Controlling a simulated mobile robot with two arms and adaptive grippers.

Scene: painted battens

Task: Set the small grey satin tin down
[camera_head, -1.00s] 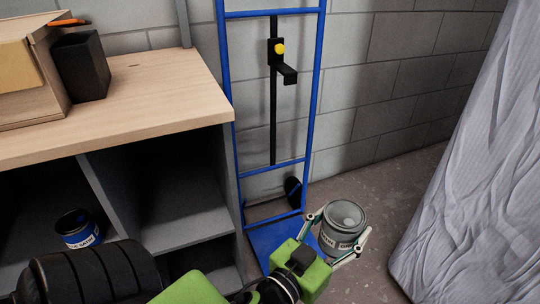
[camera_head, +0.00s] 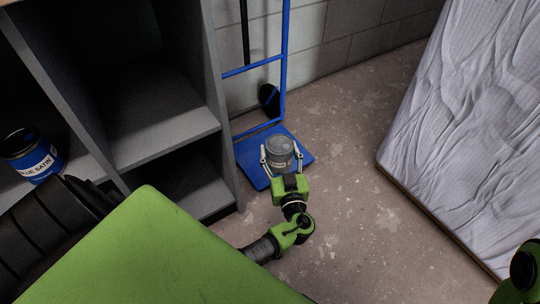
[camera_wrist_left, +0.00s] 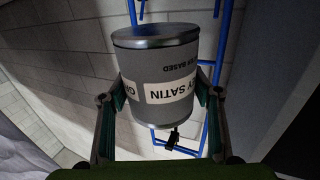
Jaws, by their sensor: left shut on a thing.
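The small grey satin tin (camera_head: 280,148) is a grey can with a white label. In the head view it appears upright over the blue toe plate (camera_head: 250,172) of the hand truck. My left gripper (camera_head: 282,156) is shut on it, one finger on each side. I cannot tell whether the tin's base touches the plate. In the left wrist view the tin (camera_wrist_left: 160,65) sits between both fingers, its label lettering upside down. My right gripper is not in view; a green piece of my own arm shows at the right edge.
A grey shelf unit (camera_head: 205,70) stands close on the left, with a blue satin tin (camera_head: 32,155) inside. The hand truck's blue frame (camera_head: 284,60) rises behind. A wrapped mattress (camera_head: 455,110) leans at the right. Bare concrete floor (camera_head: 350,190) lies between.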

